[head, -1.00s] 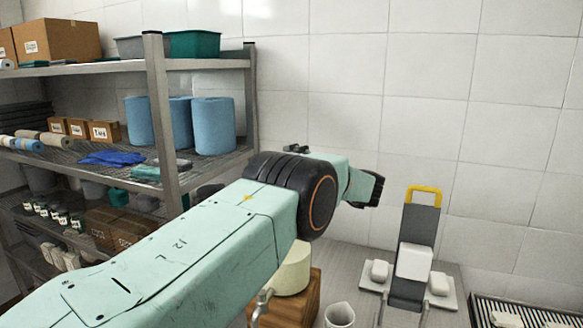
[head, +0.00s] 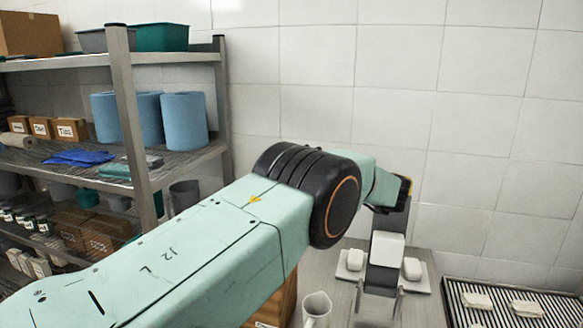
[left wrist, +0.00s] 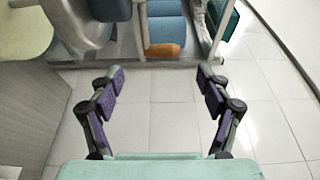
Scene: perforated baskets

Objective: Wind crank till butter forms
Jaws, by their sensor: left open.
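In the left wrist view, a wooden crank handle (left wrist: 162,50) sits at the end of a metal rod (left wrist: 143,22), just beyond my open left gripper (left wrist: 162,76). The gap between the purple-padded fingers is empty, and the handle appears beyond the fingertips, not between them. A cream round body (left wrist: 24,30), seemingly the churn, is partly visible at the upper left. In the head view, a wooden base (head: 283,305) shows below my left arm, which hides the churn. The left fingers are not clearly visible there. My right gripper is in neither view. No butter inside the churn is visible.
A ridged rack (head: 505,300) is at the right. Metal shelves (head: 122,120) stand left. Tiled floor (left wrist: 160,130) shows below the gripper.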

